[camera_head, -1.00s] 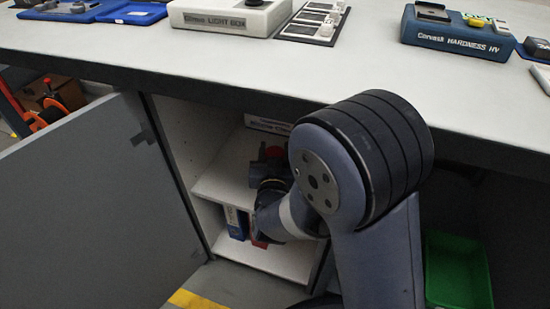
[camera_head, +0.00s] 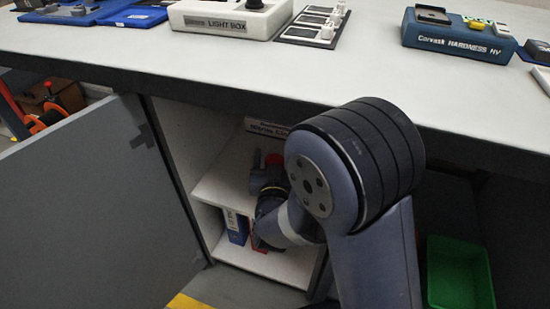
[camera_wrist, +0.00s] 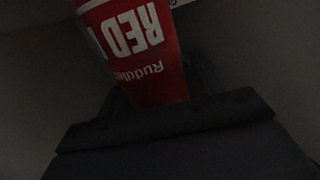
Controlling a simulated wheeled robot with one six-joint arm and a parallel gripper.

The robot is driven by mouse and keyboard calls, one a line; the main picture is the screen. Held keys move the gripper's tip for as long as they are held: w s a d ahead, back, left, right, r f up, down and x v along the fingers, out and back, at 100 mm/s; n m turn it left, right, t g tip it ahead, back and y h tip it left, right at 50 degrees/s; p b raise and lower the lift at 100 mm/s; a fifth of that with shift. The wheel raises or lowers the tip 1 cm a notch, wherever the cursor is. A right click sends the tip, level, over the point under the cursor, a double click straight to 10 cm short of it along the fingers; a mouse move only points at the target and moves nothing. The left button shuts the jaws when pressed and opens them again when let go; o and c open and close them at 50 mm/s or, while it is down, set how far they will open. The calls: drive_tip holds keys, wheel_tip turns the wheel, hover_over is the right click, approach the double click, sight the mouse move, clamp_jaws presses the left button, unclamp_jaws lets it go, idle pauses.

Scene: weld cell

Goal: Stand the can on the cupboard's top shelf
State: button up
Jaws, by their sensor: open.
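The red can (camera_wrist: 140,45) with white lettering fills the upper middle of the wrist view, between the fingers of my gripper (camera_wrist: 160,90). The jaws are open around it; the dark picture does not show whether they touch it. In the head view a small red part of the can (camera_head: 273,160) shows at my gripper (camera_head: 270,175), inside the open cupboard (camera_head: 176,140) above its top shelf (camera_head: 224,186). My wrist hides most of the can and its base, so I cannot tell whether it rests on the shelf.
The cupboard door (camera_head: 95,200) stands open at left. Blue and red boxes (camera_head: 236,226) stand on the lower shelf. The bench top (camera_head: 330,70) overhangs the cupboard and carries a light box (camera_head: 230,18) and a hardness tester (camera_head: 458,36). A green bin (camera_head: 460,275) is at lower right.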

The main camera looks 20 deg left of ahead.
drive_tip(key=p+v, duration=0.3)
drive_tip(key=v, duration=0.9)
